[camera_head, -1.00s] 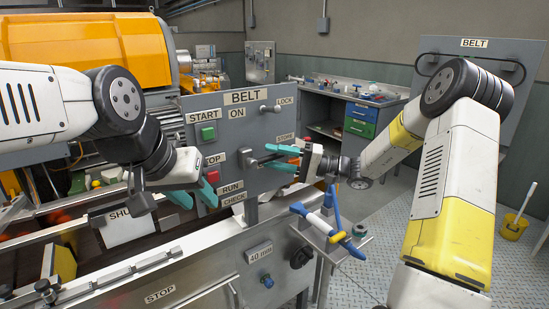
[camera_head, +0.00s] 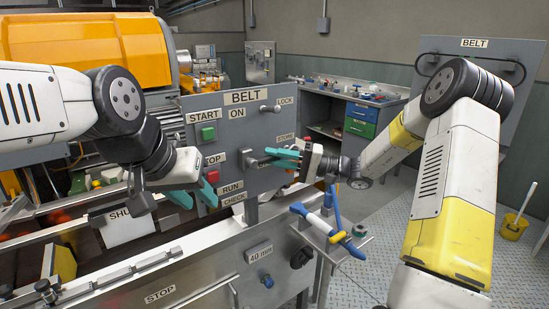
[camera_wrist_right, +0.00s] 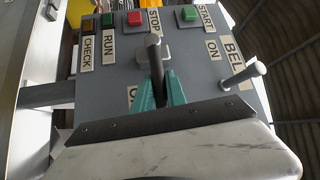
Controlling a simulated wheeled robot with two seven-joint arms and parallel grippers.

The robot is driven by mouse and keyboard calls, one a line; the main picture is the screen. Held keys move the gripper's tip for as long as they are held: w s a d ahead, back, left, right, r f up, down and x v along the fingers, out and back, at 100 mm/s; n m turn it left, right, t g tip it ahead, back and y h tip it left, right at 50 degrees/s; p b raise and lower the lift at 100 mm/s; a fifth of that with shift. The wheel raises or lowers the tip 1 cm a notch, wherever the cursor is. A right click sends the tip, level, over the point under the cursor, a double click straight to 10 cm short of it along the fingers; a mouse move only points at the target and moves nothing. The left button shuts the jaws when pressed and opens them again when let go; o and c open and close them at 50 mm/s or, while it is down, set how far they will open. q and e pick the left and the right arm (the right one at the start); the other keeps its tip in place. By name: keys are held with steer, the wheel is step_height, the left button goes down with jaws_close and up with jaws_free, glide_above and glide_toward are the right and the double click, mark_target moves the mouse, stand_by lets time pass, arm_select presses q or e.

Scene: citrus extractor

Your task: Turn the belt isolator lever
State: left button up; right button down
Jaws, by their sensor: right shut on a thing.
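The grey belt isolator lever (camera_head: 257,160) sticks out of the upright grey panel (camera_head: 228,133) marked BELT; in the right wrist view the lever (camera_wrist_right: 153,57) stands out between teal fingers. My right gripper (camera_head: 277,157) comes in from the right with its two teal fingers close together around the lever; it also shows in the right wrist view (camera_wrist_right: 161,88). A label behind the fingers is partly hidden. The ON label (camera_head: 237,113) is higher on the panel. My left gripper (camera_head: 194,197) hangs empty in front of the panel's lower left, its teal fingers apart.
A grey peg (camera_head: 271,108) projects beside the LOCK label, above my right gripper. A green START button (camera_head: 208,133) is on the panel's left. A blue-and-white tool (camera_head: 318,222) lies on a small shelf below my right gripper. A workbench (camera_head: 350,88) stands behind.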

steer(key=shift+r, duration=0.1)
stand_by(0.8)
steer(key=r+n+h, duration=0.1)
steer(key=n+h, duration=0.1)
steer(key=r+n+h, duration=0.1)
steer(key=shift+s+a+r+g, duration=0.15)
steer(key=shift+a+r+g, duration=0.1)
steer(key=shift+r+g, duration=0.05)
steer(key=r+n+h, duration=0.1)
steer(key=s+a+r+n+h, duration=0.1)
steer(key=h, duration=0.1)
steer(key=shift+a+r+n+t+h, duration=0.2)
steer(key=shift+n+t+h, duration=0.1)
steer(key=shift+t, duration=0.1)
steer(key=a+n+h, duration=0.1)
steer(key=s+a+r+n+t+h, duration=0.1)
steer(key=h, duration=0.1)
steer(key=shift+s+r, duration=0.2)
steer(key=shift+r, duration=0.05)
steer(key=shift+s+a+r+n+t+h, duration=0.2)
steer(key=shift+s+a+n+t+h, duration=0.3)
steer(key=shift+h, duration=0.4)
steer(key=shift+s+a+n+t+h, duration=0.25)
steer(key=shift+a+n+t+h, duration=0.2)
steer(key=shift+h, duration=0.25)
steer(key=shift+f, duration=0.1)
steer(key=c, duration=1.3)
jaws_free()
steer(key=shift+c, duration=0.2)
